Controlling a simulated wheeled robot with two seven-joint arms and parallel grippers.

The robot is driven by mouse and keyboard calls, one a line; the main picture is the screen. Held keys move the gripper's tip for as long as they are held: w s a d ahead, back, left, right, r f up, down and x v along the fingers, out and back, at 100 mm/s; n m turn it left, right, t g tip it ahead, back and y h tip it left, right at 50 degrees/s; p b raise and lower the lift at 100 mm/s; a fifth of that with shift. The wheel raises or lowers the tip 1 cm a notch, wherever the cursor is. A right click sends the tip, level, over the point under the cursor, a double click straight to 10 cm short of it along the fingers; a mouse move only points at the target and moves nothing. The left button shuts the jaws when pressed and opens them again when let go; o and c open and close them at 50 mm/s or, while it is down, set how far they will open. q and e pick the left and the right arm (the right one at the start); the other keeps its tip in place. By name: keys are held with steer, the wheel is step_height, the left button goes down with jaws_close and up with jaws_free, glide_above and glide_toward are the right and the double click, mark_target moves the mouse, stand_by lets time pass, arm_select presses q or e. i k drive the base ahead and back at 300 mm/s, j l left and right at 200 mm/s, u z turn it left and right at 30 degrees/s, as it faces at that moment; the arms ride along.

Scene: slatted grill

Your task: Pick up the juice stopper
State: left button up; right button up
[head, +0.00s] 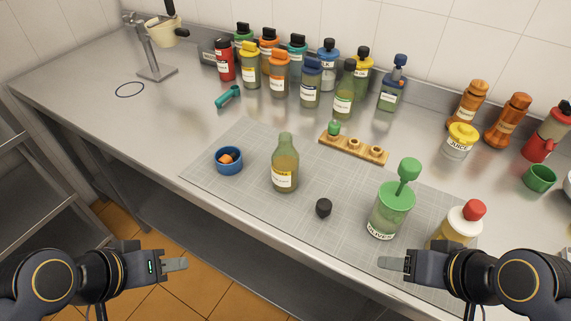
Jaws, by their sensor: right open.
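A jar that appears labelled JUICE (458,148) stands at the back right with a yellow lid (463,131) on it. A small black stopper (323,207) lies loose on the mat, to the right of an uncapped greenish bottle (285,170); I cannot tell which container it belongs to. A red round top (474,210) sits on a pale yellow bottle (452,230) at the front right. My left gripper (176,264) is in front of the counter, empty, seen side-on. My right gripper (390,262) is open and empty near the counter's front edge, below the green container.
A green container (389,212) with a tall green top (408,172) stands on the gridded mat (240,150). A blue bowl (229,166) holds orange pieces. A wooden rack (350,147) and several bottles stand behind. The mat's front middle is mostly clear.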

mark_target(324, 206)
steer(key=i+j+z, duration=0.1)
steer(key=j+z, duration=0.25)
steer(key=i+j+z, duration=0.1)
steer(key=j+z, duration=0.6)
steer(key=j, duration=0.15)
